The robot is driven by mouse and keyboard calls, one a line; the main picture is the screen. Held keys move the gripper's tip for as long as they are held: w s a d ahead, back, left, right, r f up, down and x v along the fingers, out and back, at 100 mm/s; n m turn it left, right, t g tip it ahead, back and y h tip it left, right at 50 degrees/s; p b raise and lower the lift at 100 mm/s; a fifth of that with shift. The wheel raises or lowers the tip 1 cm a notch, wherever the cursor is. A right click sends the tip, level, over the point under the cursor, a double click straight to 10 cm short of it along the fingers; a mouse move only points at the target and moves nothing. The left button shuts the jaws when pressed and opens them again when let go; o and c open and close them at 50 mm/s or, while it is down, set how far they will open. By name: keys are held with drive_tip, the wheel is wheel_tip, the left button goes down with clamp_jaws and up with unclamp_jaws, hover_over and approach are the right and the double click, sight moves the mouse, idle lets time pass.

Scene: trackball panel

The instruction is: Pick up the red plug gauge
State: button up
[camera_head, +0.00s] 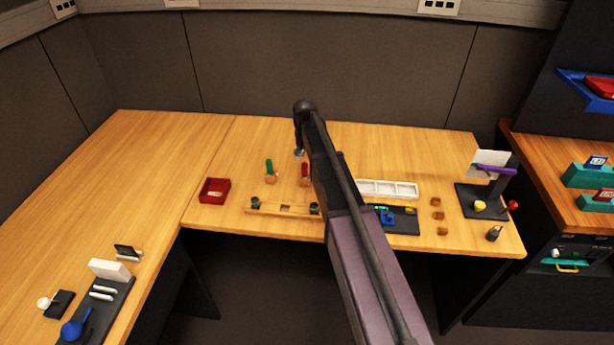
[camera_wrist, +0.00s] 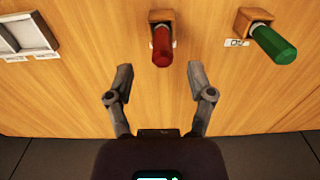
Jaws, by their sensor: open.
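The red plug gauge (camera_wrist: 162,48) stands in a small wooden block (camera_wrist: 161,17) in the wrist view, at the top middle. In the head view the red gauge (camera_head: 304,169) shows just left of my arm, partly close to it. My gripper (camera_wrist: 159,72) is open and empty in the wrist view. Its two fingers are spread to the left and right of the red gauge's column, with their tips a little below the gauge in the picture. In the head view my gripper (camera_head: 299,152) is seen small and its fingers are mostly hidden.
A green plug gauge (camera_wrist: 274,46) stands in its own wooden block to the right in the wrist view, left of the red one in the head view. A white compartment tray (camera_head: 388,189), a red bin (camera_head: 214,190) and a wooden fixture (camera_head: 283,209) are on the table.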

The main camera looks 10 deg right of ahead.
sight(305, 164)
drive_tip(key=shift+f, duration=0.15)
idle(0.3)
wheel_tip(305, 164, down, 5)
drive_tip(key=b, duration=0.5)
drive_tip(key=shift+a, duration=0.1)
idle(0.5)
clamp_jaws()
